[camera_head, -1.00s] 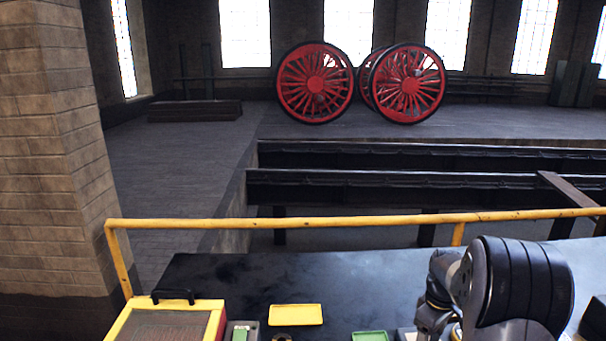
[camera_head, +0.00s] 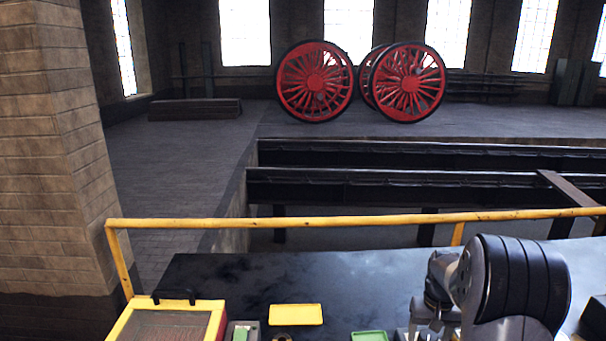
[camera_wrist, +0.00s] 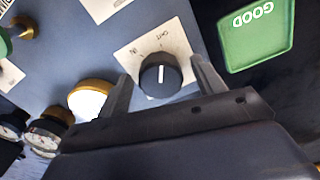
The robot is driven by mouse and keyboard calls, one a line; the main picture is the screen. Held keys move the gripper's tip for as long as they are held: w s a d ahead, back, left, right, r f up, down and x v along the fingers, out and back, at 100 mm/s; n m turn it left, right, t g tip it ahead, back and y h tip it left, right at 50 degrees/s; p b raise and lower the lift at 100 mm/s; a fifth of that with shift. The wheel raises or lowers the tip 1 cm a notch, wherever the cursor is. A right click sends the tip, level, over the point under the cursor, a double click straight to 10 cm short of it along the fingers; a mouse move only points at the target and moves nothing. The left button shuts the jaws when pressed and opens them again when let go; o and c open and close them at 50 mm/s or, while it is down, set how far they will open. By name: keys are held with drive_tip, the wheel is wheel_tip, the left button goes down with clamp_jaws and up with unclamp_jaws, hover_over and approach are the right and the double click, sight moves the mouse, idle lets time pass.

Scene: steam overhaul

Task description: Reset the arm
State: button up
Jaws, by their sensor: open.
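My gripper (camera_wrist: 160,92) shows in the wrist view with its two fingers spread apart. A black knob (camera_wrist: 160,75) with a white pointer line lies between and just beyond the fingertips, on a white plate marked "IN" and "OUT". I cannot tell whether the fingers touch it. In the head view my arm (camera_head: 500,285) is folded over the right part of the dark bench (camera_head: 230,275); the fingertips cannot be made out there.
On the bench are a yellow tray (camera_head: 295,314), a green tray (camera_head: 369,336) and a yellow-framed box (camera_head: 170,305). A yellow rail (camera_head: 330,220) runs behind the bench.

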drive_tip(key=m+p, duration=0.1)
drive_tip(key=m, duration=0.5)
idle(0.3)
drive_tip(key=shift+a, duration=0.1)
